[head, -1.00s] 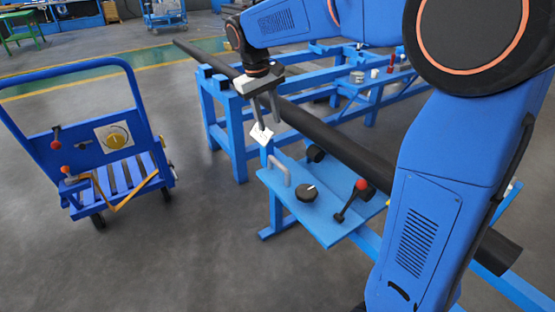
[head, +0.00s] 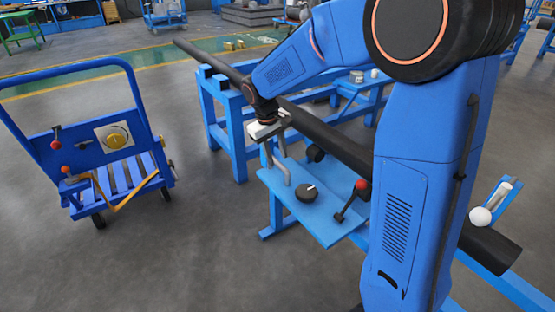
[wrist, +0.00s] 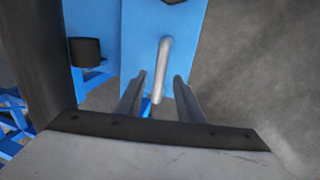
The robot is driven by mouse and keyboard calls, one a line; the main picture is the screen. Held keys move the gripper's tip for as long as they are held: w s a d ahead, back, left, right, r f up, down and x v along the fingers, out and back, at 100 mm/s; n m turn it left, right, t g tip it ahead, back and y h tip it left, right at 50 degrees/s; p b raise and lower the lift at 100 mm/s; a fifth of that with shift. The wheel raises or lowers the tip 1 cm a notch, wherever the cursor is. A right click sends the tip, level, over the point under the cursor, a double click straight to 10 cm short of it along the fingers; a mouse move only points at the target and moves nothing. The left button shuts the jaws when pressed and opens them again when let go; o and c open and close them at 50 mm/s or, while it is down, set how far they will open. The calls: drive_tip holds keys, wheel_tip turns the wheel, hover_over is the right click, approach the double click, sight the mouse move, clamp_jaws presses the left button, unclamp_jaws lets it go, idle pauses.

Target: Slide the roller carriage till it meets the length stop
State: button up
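The roller carriage (head: 325,212) is a blue plate beside a long dark pipe. It bears a grey bent handle (head: 280,172), a black dial (head: 307,192) and a red-balled lever (head: 350,200); a black roller (head: 316,153) sits at its pipe side. My gripper (head: 276,158) is over the handle, pointing down. In the wrist view, my open gripper (wrist: 157,82) has one finger on each side of the handle (wrist: 162,70), with gaps visible; how deep the handle sits between them I cannot tell. I cannot pick out the length stop.
The dark pipe (head: 335,140) runs across blue stands (head: 229,120). A blue trolley (head: 100,140) stands at the left on clear grey floor. My arm hides part of the pipe and carriage.

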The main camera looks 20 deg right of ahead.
drive_tip(key=shift+w+d+f, duration=0.1)
drive_tip(key=shift+d+f, duration=0.1)
drive_tip(key=shift+f, duration=0.9)
